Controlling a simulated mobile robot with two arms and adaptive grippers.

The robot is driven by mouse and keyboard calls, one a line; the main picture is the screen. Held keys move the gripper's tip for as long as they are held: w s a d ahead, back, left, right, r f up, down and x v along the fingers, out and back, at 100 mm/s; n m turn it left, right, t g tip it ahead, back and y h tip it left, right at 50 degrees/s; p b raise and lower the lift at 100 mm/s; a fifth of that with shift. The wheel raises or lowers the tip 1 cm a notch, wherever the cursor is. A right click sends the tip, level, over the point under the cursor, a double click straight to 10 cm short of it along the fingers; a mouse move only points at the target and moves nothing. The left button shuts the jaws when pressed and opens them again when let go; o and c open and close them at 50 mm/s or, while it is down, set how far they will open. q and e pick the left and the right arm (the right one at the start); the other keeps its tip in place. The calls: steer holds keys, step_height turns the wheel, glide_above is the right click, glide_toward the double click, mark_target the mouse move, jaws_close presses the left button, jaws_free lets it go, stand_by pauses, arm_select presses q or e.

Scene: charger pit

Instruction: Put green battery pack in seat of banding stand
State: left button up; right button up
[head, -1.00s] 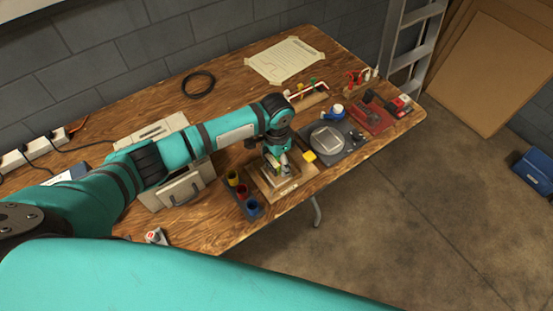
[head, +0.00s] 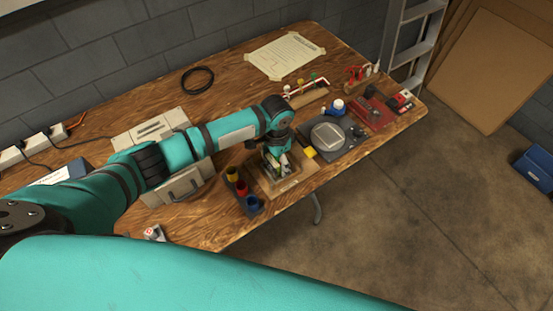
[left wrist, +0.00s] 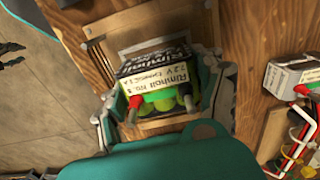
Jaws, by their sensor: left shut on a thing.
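My left gripper (head: 275,163) points down over the wooden banding stand (head: 290,186) near the table's front edge. In the left wrist view its two fingers (left wrist: 160,103) are shut on the sides of the green battery pack (left wrist: 158,76). The pack has a black and white label reading "Rimnoll", with red and black lead ends at its near side. The stand's wooden frame (left wrist: 97,52) shows around and behind the pack. The pack hides most of the seat, so I cannot tell whether it touches the bottom. My right gripper is not in view.
Yellow, red and blue cups (head: 241,187) stand left of the stand. A yellow block (head: 310,152) and a grey scale (head: 328,136) are to its right. A red tray (head: 376,114) lies farther right. A grey case (head: 183,186) sits under my arm.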

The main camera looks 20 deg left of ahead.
arm_select(q)
steer(key=shift+f+b, duration=0.35)
steer(key=shift+f, duration=0.35)
steer(key=shift+f, duration=0.3)
stand_by(0.7)
steer(key=o, duration=1.7)
steer(key=shift+r+p, duration=3.55)
steer(key=shift+p, duration=0.45)
steer(key=shift+s+f, duration=0.1)
